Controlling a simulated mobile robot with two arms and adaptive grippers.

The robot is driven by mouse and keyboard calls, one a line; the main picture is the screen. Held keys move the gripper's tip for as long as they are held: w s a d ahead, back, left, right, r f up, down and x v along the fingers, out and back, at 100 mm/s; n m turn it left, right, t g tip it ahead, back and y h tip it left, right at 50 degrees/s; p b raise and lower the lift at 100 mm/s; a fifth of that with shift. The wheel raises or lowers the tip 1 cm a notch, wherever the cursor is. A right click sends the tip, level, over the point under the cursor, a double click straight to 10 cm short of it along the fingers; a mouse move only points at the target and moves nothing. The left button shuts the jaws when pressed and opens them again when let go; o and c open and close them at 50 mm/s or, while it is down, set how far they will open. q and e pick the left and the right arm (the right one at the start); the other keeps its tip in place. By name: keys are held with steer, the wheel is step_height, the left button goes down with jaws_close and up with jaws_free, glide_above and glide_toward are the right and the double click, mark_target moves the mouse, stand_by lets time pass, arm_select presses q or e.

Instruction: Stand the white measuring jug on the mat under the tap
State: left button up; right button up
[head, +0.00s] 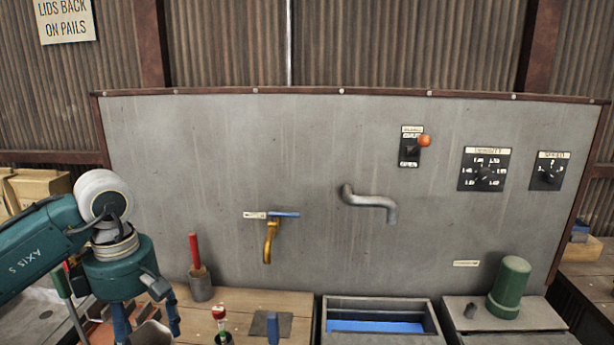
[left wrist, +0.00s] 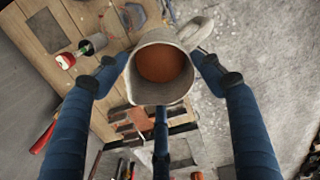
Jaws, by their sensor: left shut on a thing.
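The white measuring jug (left wrist: 172,92) is in my left gripper (left wrist: 158,75), whose blue fingers close around its sides. I look down into its mouth; the inside is orange-brown, and its handle points to the upper right. In the head view the gripper (head: 147,325) is at the lower left, with only part of the jug (head: 152,337) showing. The brass tap (head: 269,240) is on the grey panel. The dark mat (head: 258,325) lies on the wooden bench below it, to the right of my left gripper. A blue tip in front of the mat looks like my right gripper (head: 272,328); its fingers are otherwise hidden.
A bottle with a red and white top (head: 219,318) stands left of the mat. A grey holder with a red-handled tool (head: 200,288) stands behind it. Right of the bench are a trough with blue inside (head: 376,304) and a green cylinder (head: 510,287). A grey spout (head: 370,201) projects above the trough.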

arm_select(q)
steer(key=s+d+f+m+b, duration=0.1)
steer(key=s+d+f+m, duration=0.3)
steer(key=m, duration=0.5)
steer(key=s+d+f+m+b, duration=0.2)
steer(key=s+d+f+m, duration=0.3)
steer(key=s+m, duration=0.3)
steer(key=shift+s+d+f+m, duration=0.2)
steer(key=shift+f+m, duration=0.3)
steer(key=shift+m, duration=0.6)
arm_select(e)
step_height(320, 180, down, 3)
steer(key=shift+f, duration=0.1)
arm_select(q)
steer(key=shift+a, duration=0.1)
arm_select(e)
steer(key=shift+c, duration=1.1)
arm_select(q)
steer(key=shift+w, duration=0.1)
